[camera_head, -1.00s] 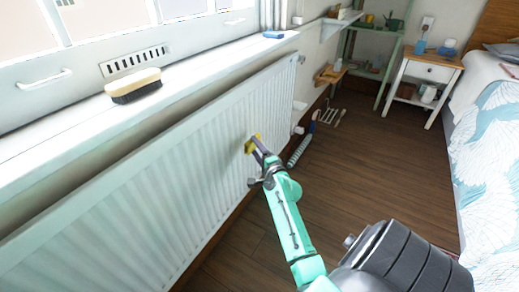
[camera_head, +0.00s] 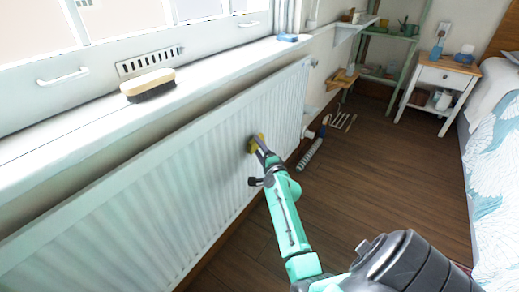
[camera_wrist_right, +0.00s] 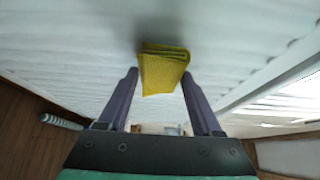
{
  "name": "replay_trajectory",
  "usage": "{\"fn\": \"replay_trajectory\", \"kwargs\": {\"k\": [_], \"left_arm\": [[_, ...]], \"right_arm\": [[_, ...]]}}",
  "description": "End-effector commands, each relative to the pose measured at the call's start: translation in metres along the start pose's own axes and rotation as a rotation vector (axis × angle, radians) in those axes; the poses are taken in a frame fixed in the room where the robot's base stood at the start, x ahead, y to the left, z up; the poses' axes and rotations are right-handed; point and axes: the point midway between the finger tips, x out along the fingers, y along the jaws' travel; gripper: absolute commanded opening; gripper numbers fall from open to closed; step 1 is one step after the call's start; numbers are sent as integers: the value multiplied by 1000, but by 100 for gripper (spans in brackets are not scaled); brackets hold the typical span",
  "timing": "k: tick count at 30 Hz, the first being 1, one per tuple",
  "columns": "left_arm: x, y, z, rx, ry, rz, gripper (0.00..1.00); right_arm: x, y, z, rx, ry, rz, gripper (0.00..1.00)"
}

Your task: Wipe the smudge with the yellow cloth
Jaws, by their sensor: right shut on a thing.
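The folded yellow cloth (camera_head: 255,142) is at the front face of the white radiator (camera_head: 150,200), small in the head view. It also shows in the right wrist view (camera_wrist_right: 162,70), between the fingertips and close against the ribbed white panel. My right gripper (camera_head: 263,148) is shut on the cloth; in the wrist view its two purple fingers (camera_wrist_right: 160,90) stand on either side of it. Whether the cloth presses on the panel is hard to tell. I cannot make out a distinct smudge on the radiator. My left gripper is not in view.
A brush (camera_head: 148,85) and a blue item (camera_head: 288,38) lie on the windowsill (camera_head: 60,145) above the radiator. A bed (camera_head: 495,170) stands at the right and a nightstand (camera_head: 438,77) at the back. The wooden floor (camera_head: 370,170) between is largely clear.

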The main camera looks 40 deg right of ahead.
Motion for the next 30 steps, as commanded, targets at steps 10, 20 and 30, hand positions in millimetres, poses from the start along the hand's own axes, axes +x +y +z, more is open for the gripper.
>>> {"fn": "replay_trajectory", "kwargs": {"k": [10,20,30], "left_arm": [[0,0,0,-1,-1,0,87],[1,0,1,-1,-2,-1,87],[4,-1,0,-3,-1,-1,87]], "right_arm": [[6,0,4,1,0,-1,22],[12,0,8,0,0,-1,22],[17,1,6,-2,0,-1,22]]}}
